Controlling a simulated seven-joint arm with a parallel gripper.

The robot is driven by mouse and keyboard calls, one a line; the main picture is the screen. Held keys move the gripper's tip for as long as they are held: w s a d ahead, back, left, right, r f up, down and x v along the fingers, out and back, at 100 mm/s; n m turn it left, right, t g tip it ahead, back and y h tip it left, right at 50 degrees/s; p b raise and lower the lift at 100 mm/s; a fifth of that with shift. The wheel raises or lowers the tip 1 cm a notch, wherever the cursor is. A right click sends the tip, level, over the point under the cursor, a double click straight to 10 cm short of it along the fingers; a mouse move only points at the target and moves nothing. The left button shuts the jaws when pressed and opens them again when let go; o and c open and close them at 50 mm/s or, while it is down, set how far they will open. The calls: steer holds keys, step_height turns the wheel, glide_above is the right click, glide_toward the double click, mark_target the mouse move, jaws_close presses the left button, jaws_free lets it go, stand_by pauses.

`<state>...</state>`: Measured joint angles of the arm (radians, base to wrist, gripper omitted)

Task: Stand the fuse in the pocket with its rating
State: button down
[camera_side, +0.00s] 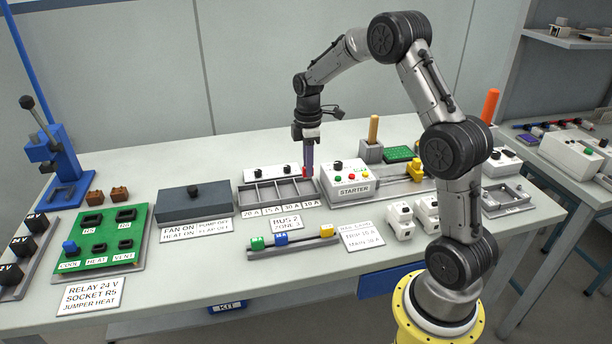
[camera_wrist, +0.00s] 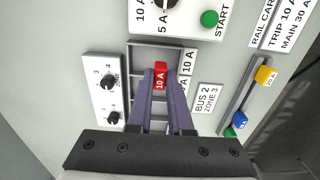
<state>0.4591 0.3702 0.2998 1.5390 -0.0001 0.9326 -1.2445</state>
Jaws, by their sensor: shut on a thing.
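My gripper (camera_wrist: 160,80) is shut on a red fuse (camera_wrist: 160,76) marked 10 A, and points down. In the side view the gripper (camera_side: 308,172) and a bit of red (camera_side: 304,172) show at the right end of the grey pocket tray (camera_side: 262,203). The tray's labels read 20 A, 15 A, 30 A and 10 A from left to right; the 10 A label (camera_wrist: 187,62) is at the right end. In the wrist view the fuse is beside that label, over the end pocket area. The fingers hide its lower part, so I cannot tell its depth.
The white STARTER box (camera_side: 347,185) stands close right of the tray. A white two-knob panel (camera_side: 272,173) is behind it. In front, a rail (camera_side: 292,246) holds green, blue and yellow fuses, near the BUS 2 ZONE 3 card (camera_side: 287,221). A dark grey box (camera_side: 193,202) is left.

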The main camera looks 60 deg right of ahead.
steer(key=shift+w+d+f, duration=0.15)
steer(key=shift+w+f, duration=0.2)
steer(key=shift+f, duration=0.05)
steer(key=shift+w+d+f, duration=0.1)
steer(key=shift+w+f, duration=0.05)
steer(key=shift+f, duration=1.55)
steer(key=shift+f, duration=0.15)
steer(key=c, duration=0.8)
jaws_free()
steer(key=shift+c, duration=0.2)
